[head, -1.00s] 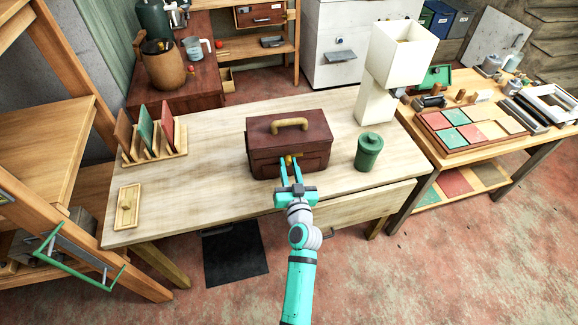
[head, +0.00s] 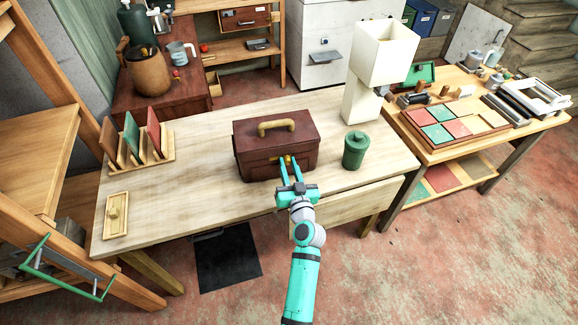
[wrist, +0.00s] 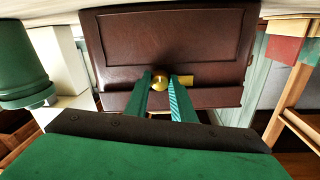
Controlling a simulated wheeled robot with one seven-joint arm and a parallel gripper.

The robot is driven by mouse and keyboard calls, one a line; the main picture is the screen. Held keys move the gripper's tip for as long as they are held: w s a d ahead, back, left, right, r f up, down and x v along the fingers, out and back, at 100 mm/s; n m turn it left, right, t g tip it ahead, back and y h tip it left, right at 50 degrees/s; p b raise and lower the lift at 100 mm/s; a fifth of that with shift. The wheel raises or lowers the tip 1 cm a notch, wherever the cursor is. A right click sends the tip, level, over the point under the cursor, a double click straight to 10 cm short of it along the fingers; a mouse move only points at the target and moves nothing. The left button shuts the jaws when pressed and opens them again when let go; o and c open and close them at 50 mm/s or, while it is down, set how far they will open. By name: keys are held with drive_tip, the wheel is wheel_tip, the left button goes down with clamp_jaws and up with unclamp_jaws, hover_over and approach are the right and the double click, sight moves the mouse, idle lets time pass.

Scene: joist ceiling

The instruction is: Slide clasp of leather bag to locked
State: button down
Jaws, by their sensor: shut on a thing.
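The dark red-brown leather bag (head: 275,150) sits upright and closed on the wooden table, with a tan handle on top. Its brass clasp knob (wrist: 160,81) is on the front face, and a brass strip (wrist: 186,80) shows beside it, to the right in the wrist view. My gripper (head: 290,163) is at the bag's front. Its two teal fingers (wrist: 160,88) are on either side of the knob and shut on it. The fingers hide part of the clasp track, so its full extent cannot be seen.
A green lidded jar (head: 354,151) stands close to the right of the bag, with a white lamp (head: 362,100) behind it. A rack of coloured panels (head: 138,150) and a small wooden tray (head: 116,228) are at the left. The table (head: 195,205) between is clear.

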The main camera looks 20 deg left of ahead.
drive_tip(key=c, duration=1.8)
unclamp_jaws()
drive_tip(key=shift+w+d, duration=0.1)
drive_tip(key=shift+d, duration=0.1)
drive_tip(key=shift+o, duration=0.2)
drive_tip(key=shift+a, duration=0.1)
drive_tip(key=v, duration=1.1)
